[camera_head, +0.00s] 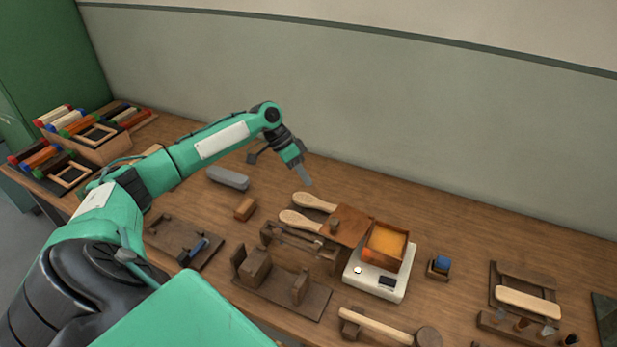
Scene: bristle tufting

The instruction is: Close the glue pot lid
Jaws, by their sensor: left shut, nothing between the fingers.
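The glue pot (404,260) is a square copper-brown box with amber glue inside. It sits on a white heater-like base (398,290) right of the middle of the bench. Its lid (350,225) appears to be the flat brown panel with a small knob, lying open on the pot's left side. My left gripper (305,175) is shut and empty. It points down above the bench, beyond and to the left of the lid, apart from it. My right gripper is out of view.
Two wooden brush handles (314,202) lie just left of the lid, below my left gripper. Wooden fixtures (265,280), a mallet (375,325) and a blue-topped item (440,266) surround the pot. Racks of coloured bundles (85,125) stand far left. The wall (400,120) bounds the back.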

